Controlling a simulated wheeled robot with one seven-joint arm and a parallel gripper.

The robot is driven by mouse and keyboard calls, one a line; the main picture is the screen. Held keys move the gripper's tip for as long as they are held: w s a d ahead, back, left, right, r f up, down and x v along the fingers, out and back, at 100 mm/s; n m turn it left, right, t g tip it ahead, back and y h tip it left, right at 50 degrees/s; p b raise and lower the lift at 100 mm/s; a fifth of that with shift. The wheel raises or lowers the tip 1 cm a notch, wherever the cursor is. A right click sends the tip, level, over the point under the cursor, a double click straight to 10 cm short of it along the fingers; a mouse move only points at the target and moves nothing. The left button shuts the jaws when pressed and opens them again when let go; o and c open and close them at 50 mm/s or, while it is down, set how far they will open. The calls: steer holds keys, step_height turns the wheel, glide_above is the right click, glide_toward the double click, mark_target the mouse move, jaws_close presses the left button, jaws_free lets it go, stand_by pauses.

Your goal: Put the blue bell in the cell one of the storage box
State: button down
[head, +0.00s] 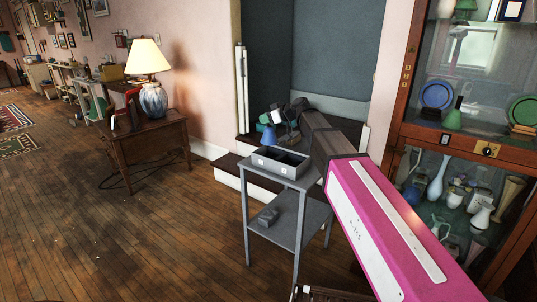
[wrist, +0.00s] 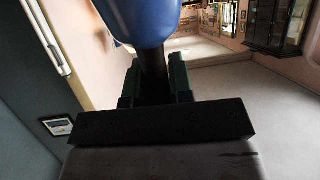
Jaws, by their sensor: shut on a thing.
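The blue bell (head: 268,138) hangs above the back left of the storage box in the head view; I cannot tell the exact gap. In the wrist view the blue bell (wrist: 140,18) fills the top middle, its dark handle between the green fingers. My gripper (head: 265,122) is shut on that handle; it also shows in the wrist view (wrist: 155,75). The grey storage box (head: 273,167) stands on a grey stand, with dark open cells and small white labels on its front. The cell floors are too dark to make out.
The grey stand (head: 286,179) has a lower shelf with a small grey object (head: 268,216). A glass cabinet (head: 398,100) with vases and plates stands at the right. A wooden side table (head: 150,133) with a lamp (head: 153,98) stands at the left. The wood floor between is clear.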

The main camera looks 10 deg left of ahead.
mark_target(267, 138)
step_height(267, 138, down, 9)
steer(key=shift+f, duration=0.2)
stand_by(0.3)
steer(key=shift+f, duration=0.15)
steer(key=c, duration=1)
jaws_free()
steer(key=shift+s+d+r, duration=0.15)
steer(key=shift+d+r, duration=0.1)
steer(key=v, duration=1.1)
steer(key=shift+d+r, duration=0.15)
steer(key=shift+d, duration=0.1)
